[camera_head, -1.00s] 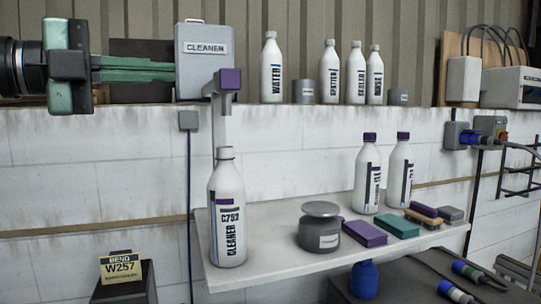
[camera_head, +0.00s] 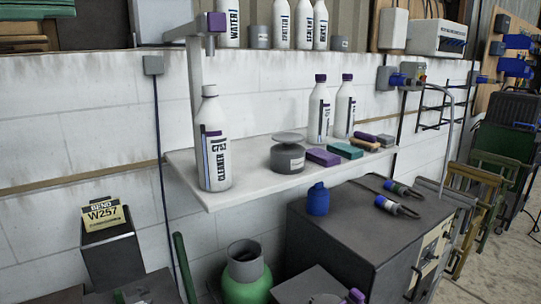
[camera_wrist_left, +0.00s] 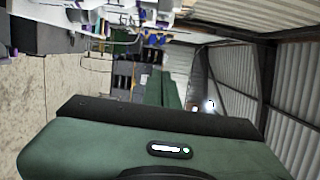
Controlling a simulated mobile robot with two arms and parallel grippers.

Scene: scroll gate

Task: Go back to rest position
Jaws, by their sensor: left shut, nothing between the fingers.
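My left gripper (camera_wrist_left: 166,88) shows in the left wrist view, its long green fingers together and empty past the dark edge of its green housing. It points along the workshop, with the picture turned on its side. In the head view I cannot make out its fingers with certainty. My right gripper is not in view.
A white shelf (camera_head: 220,194) holds a cleaner bottle (camera_head: 215,150), a grey jar (camera_head: 288,155) and sponges (camera_head: 323,157). A dark cabinet (camera_head: 375,232) and green gas cylinder (camera_head: 248,280) stand below. A green bar (camera_head: 185,268) rises at lower left.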

